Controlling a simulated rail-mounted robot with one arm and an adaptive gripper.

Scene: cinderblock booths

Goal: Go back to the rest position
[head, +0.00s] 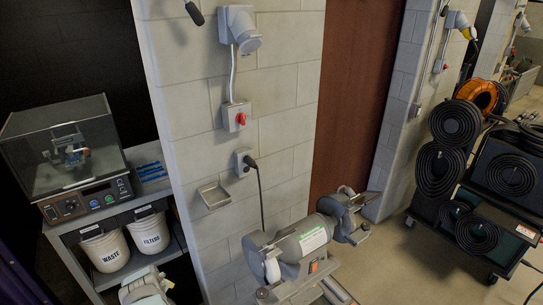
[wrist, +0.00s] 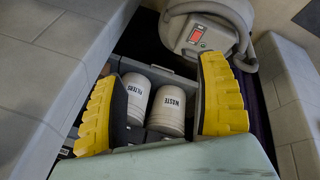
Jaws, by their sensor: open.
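My gripper (wrist: 160,105) shows in the wrist view with its two yellow ribbed fingers wide apart. Nothing is held between them. Beyond the gap are two white buckets, marked FILTERS (wrist: 136,97) and WASTE (wrist: 172,108). They look apart from the fingers, though the exact distance is hard to tell. In the head view a pale part of my arm shows at the bottom edge, in front of the shelf unit; the fingers are not seen there. The rest position is not marked in either view.
The waste bucket (head: 103,249) and filters bucket (head: 149,232) stand on a shelf under a clear-lidded machine (head: 70,150). A cinderblock wall (head: 185,120) carries sockets and a small tray (head: 214,194). A bench grinder (head: 300,240) stands at bottom centre. Black coils (head: 440,168) stand at right beside open floor.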

